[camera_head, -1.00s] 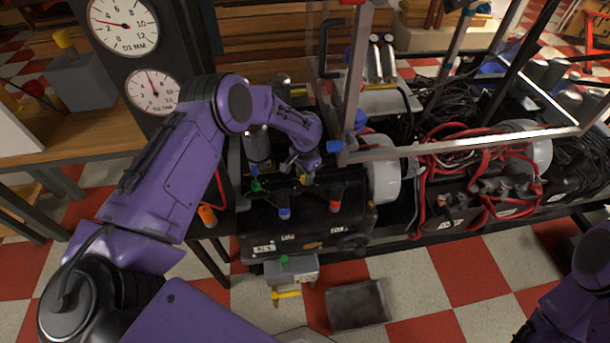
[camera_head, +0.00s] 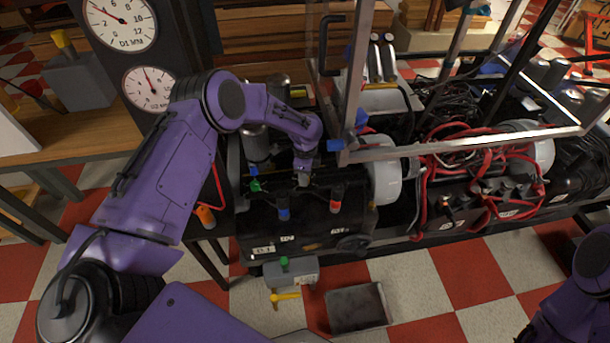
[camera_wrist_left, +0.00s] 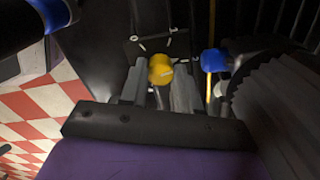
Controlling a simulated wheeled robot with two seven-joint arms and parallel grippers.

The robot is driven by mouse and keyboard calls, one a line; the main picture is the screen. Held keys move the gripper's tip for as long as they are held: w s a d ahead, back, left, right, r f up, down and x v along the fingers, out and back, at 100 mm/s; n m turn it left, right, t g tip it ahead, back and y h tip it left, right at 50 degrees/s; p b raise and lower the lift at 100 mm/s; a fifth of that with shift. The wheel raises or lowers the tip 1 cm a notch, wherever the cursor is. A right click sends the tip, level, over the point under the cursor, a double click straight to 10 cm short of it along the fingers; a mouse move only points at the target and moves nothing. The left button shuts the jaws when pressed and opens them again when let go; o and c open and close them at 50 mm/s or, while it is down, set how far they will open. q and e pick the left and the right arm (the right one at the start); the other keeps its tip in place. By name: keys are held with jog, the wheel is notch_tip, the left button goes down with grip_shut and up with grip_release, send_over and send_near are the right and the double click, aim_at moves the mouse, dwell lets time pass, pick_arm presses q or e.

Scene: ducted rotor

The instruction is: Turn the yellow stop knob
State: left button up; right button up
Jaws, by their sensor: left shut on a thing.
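The yellow stop knob (camera_wrist_left: 160,68) shows in the left wrist view, a round yellow head with a pale mark, on a dark mount. My left gripper (camera_wrist_left: 157,90) is shut on it, one finger on each side. In the head view my left gripper (camera_head: 304,178) reaches down onto the black machine block (camera_head: 310,225), and it hides the knob there. The upper dial (camera_head: 120,22), marked D1 MM, stands at the back left; its needle points up and left. The lower dial (camera_head: 152,90) has its needle near upright.
Green (camera_head: 255,185), blue (camera_head: 284,213) and red (camera_head: 336,205) knobs sit close around my left gripper. A clear-panelled frame (camera_head: 470,145) stands just right. A grey box (camera_head: 292,270) with a yellow lever hangs in front. Red cables lie to the right.

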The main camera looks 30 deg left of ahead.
pick_arm(q)
jog(key=shift+m, duration=1.1)
jog(key=o, duration=1.1)
jog(key=shift+c, duration=0.2)
notch_tip(320, 180, up, 11)
jog(key=p, duration=0.1)
jog(key=shift+f, duration=0.2)
